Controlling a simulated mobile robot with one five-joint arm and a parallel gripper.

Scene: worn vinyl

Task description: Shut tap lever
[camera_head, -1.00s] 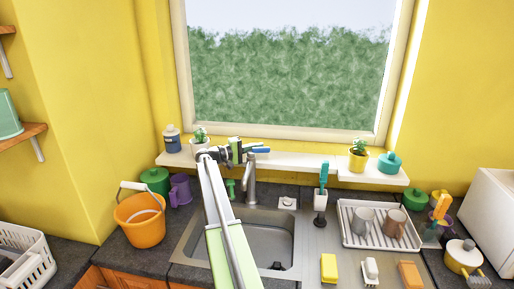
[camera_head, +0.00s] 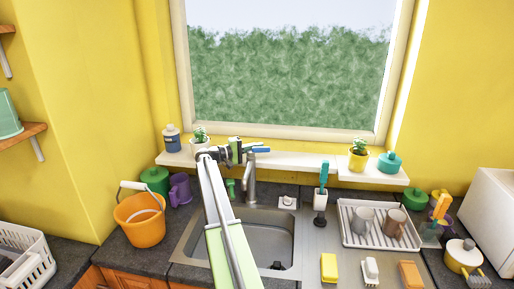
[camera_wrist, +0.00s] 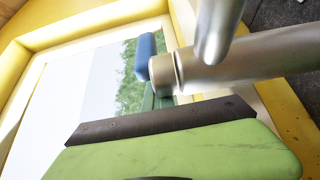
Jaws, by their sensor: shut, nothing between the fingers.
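The tap (camera_head: 249,178) is a brushed metal column at the back of the sink, and it also shows large in the wrist view (camera_wrist: 240,60). Its lever (camera_head: 261,150) has a blue grip at the top that points right in the head view. The blue grip (camera_wrist: 145,56) stands beside the metal end in the wrist view. My gripper (camera_head: 238,151) is shut and empty, just left of the tap's top and close to the lever. Its green and dark body fills the bottom of the wrist view. Whether it touches the lever cannot be told.
The sink basin (camera_head: 262,236) lies under my arm. A white windowsill shelf (camera_head: 300,163) runs behind the tap, with a potted plant (camera_head: 358,155) on it. An orange bucket (camera_head: 140,226) stands left of the sink. A dish rack (camera_head: 352,238) with mugs stands right.

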